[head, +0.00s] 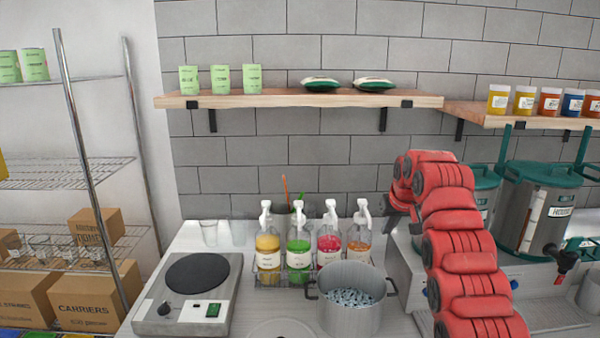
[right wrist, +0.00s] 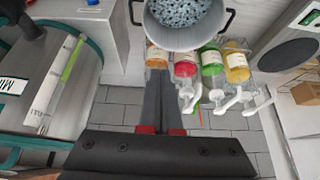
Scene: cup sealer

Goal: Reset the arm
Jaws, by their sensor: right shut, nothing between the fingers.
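My right arm (head: 455,225), red and segmented, rises from the lower right of the head view and bends over at the top. My right gripper (head: 392,212) is dark and partly hidden behind the arm, in front of the tiled wall and to the right of the pump bottles. In the right wrist view my right gripper (right wrist: 163,82) has its two fingers together with nothing between them. The fingertips overlap the bottle row in that picture; I cannot tell the distance. My left gripper is not in view.
A pot (head: 350,312) of bluish pieces stands before several pump bottles (head: 298,255). A hot plate (head: 190,290) is at left. A steel dispenser (head: 540,210) with a green lid is at right. A wooden shelf (head: 300,99) hangs above.

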